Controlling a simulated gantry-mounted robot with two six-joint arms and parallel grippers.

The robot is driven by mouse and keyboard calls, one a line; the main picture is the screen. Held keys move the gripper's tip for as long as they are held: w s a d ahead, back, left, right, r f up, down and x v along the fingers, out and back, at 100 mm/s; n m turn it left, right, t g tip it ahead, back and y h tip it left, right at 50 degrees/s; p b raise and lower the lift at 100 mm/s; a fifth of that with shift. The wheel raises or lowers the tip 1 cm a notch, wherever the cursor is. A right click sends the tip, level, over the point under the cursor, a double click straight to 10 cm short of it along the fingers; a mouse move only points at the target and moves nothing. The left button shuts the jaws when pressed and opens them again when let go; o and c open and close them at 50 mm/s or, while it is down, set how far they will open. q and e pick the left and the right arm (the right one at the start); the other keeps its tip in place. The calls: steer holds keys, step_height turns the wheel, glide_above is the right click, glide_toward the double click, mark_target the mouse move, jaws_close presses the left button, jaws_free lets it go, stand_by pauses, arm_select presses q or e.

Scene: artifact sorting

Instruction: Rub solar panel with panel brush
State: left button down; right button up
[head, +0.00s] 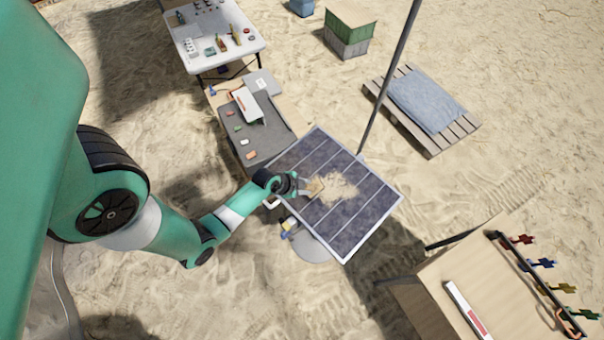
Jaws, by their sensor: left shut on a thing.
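The solar panel (363,213) is a tilted dark panel with a pale frame, in the middle of the head view. A patch of tan sand (340,188) lies on its upper middle part. My left gripper (305,188) reaches in from the left over the panel's left side. It is shut on the panel brush (316,187), a small tan thing at the left edge of the sand patch. The brush seems to touch the panel, but the view is too small to be sure. My right gripper is not in view.
A grey mat (268,143) with small pieces lies on a table behind the panel. A white table (190,50) with several items stands farther back. A pole (388,80) rises by the panel's far corner. A wooden table (440,290) with coloured valves stands at lower right.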

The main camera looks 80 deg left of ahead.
mark_target(319, 184)
arm_select(q)
steer(key=shift+w+a+r+b, duration=0.1)
steer(key=shift+w+a+b, duration=0.15)
steer(key=shift+w+a, duration=0.4)
steer(key=shift+w+a+f+b, duration=0.1)
steer(key=shift+w+a+b, duration=0.2)
steer(key=shift+w, duration=0.5)
steer(key=shift+w+a+r+b, duration=0.1)
steer(key=shift+w+a+b, duration=0.1)
steer(key=shift+w+a, duration=0.45)
